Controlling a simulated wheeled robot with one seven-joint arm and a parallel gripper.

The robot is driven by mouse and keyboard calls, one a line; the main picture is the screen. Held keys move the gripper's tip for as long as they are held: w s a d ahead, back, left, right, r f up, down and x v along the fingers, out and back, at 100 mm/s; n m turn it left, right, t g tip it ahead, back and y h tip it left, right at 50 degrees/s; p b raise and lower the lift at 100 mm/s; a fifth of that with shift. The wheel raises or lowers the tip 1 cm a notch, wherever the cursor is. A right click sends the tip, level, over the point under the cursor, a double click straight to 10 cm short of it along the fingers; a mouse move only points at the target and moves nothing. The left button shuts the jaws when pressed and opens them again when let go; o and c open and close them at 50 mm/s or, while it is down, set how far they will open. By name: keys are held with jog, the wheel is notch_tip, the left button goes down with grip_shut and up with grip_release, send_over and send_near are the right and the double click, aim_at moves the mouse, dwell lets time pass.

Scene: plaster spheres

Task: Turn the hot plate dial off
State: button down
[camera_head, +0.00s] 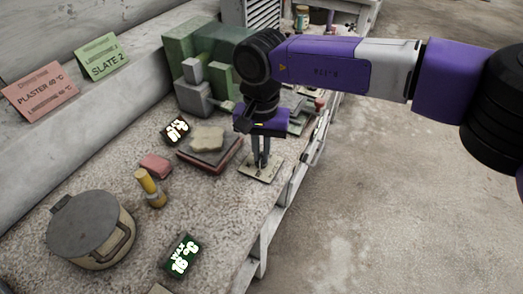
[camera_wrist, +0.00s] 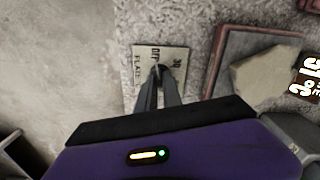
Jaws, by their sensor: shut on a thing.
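The hot plate dial's panel (camera_head: 262,171) is a small pale plate near the table's right edge. In the wrist view the panel (camera_wrist: 143,56) shows printed lettering, including what reads like "OFF" and "PLATE". My gripper (camera_head: 260,168) points down over the panel, its two fingers close together. In the wrist view my gripper (camera_wrist: 158,72) meets the middle of the panel, shut on the dial. The dial itself is mostly hidden by the fingertips, so its pointing direction cannot be told.
A dark reddish hot plate (camera_head: 224,159) with a pale slab (camera_head: 208,138) on it stands just left of the panel. Green blocks (camera_head: 212,58) stand behind.

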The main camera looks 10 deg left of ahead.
aim_at(261, 156)
jog(key=shift+r, duration=0.1)
jog(key=c, duration=1.5)
grip_release()
jog(key=shift+r, duration=0.1)
notch_tip(261, 156, up, 8)
jog(key=shift+f, duration=0.2)
